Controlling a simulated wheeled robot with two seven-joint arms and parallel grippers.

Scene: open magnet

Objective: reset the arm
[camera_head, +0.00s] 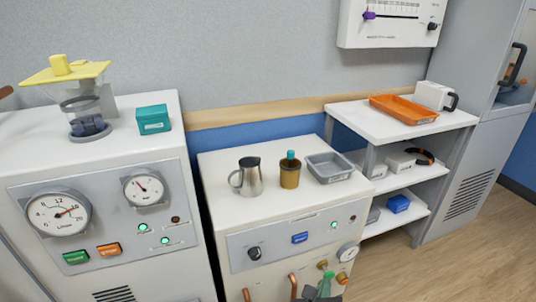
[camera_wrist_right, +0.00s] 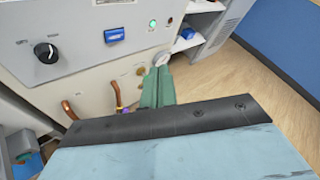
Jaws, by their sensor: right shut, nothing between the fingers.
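My right gripper (camera_head: 325,284) shows at the bottom of the head view, low in front of the middle white cabinet (camera_head: 225,185). Its green fingers are together with nothing between them. In the right wrist view, the shut fingers (camera_wrist_right: 158,84) point toward the cabinet's front, near a round fitting and copper-coloured pipes (camera_wrist_right: 128,109). I cannot tell whether the fingertips touch the cabinet. Most of the right arm is out of the head view. My left gripper is not in view.
A gauge cabinet (camera_head: 25,160) stands left. Shelves with an orange tray (camera_head: 403,110) stand right. Wooden floor (camera_head: 460,245) is clear at lower right.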

